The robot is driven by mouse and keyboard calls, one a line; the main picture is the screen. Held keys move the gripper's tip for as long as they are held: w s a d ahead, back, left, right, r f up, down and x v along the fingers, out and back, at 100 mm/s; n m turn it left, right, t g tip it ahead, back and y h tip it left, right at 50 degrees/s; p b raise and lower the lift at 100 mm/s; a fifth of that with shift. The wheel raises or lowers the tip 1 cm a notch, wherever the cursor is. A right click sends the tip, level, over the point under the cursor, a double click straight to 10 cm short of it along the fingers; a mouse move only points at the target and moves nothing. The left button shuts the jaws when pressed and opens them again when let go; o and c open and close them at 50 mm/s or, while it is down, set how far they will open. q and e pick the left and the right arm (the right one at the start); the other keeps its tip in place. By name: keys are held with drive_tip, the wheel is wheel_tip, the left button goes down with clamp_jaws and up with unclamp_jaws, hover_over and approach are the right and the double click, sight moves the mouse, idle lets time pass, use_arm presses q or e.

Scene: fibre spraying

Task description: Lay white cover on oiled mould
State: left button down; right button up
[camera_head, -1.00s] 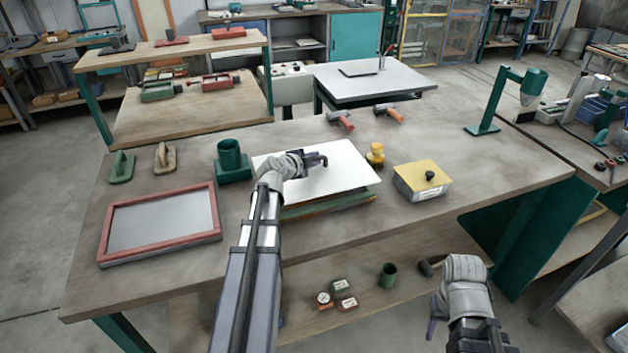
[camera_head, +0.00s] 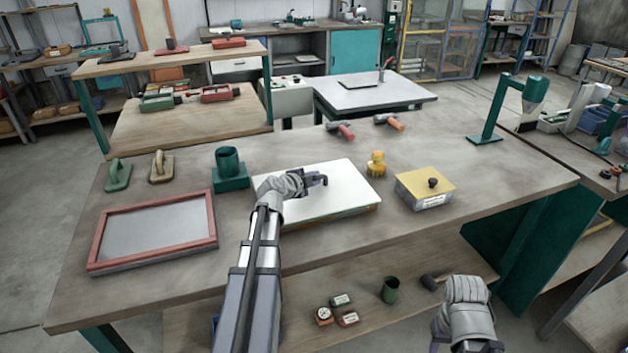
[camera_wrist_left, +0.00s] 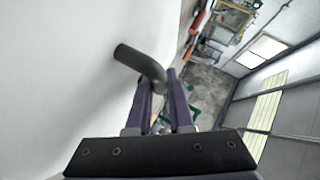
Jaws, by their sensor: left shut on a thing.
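The white cover (camera_head: 338,194), a flat sheet with a dark bent handle (camera_head: 323,180), lies over the mould (camera_head: 335,212) on the workbench. Only a thin front strip of the mould shows beneath it, so I cannot tell whether they fully touch. In the left wrist view, the handle (camera_wrist_left: 140,64) sits between the fingers, beside the cover's white surface (camera_wrist_left: 65,70). My right gripper (camera_head: 440,342) is at the bottom right, its fingers mostly hidden, away from the cover.
A red-framed screen (camera_head: 152,232) lies to the left. A green cup holder (camera_head: 230,168) stands behind left. A yellow-topped box (camera_head: 425,187) and a yellow bottle (camera_head: 376,165) stand to the right. Bare bench (camera_head: 480,175) lies farther right.

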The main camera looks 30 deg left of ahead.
use_arm(q)
drive_tip(key=c, duration=0.8)
unclamp_jaws()
drive_tip(key=shift+f, duration=0.1)
drive_tip(key=shift+s+r+p, duration=0.15)
drive_tip(key=shift+r+p, duration=0.15)
drive_tip(key=p+v, duration=0.4)
drive_tip(key=v, duration=0.7)
drive_tip(key=shift+s+r, duration=0.1)
drive_tip(key=shift+s, duration=0.25)
